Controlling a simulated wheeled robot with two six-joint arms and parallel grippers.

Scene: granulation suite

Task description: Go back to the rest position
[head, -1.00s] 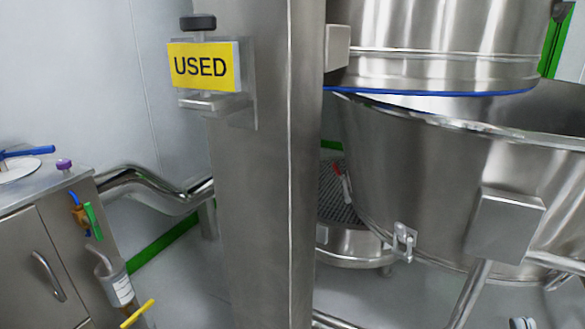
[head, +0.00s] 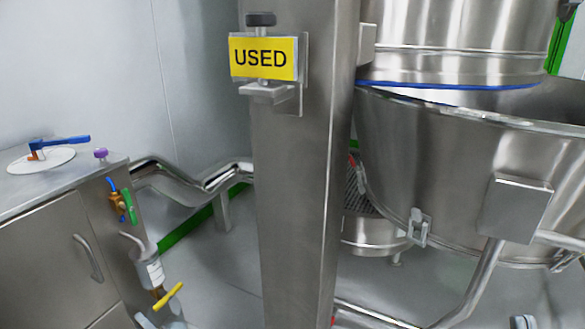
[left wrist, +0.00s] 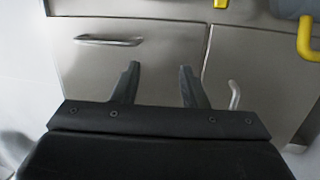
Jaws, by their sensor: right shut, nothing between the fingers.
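My left gripper (left wrist: 157,84) shows in the left wrist view with its two dark fingers spread apart. Nothing is between the fingers. Beyond them are the steel doors of a cabinet (left wrist: 160,45) with a bar handle. Neither gripper shows in the head view. My right gripper is in no frame.
A steel column (head: 300,180) with a yellow USED sign (head: 264,58) stands in the middle. A large steel bowl (head: 450,160) is at the right. A steel cabinet (head: 50,260) is at the left, with a yellow-handled valve (head: 168,297) at its side. Grey floor shows between them.

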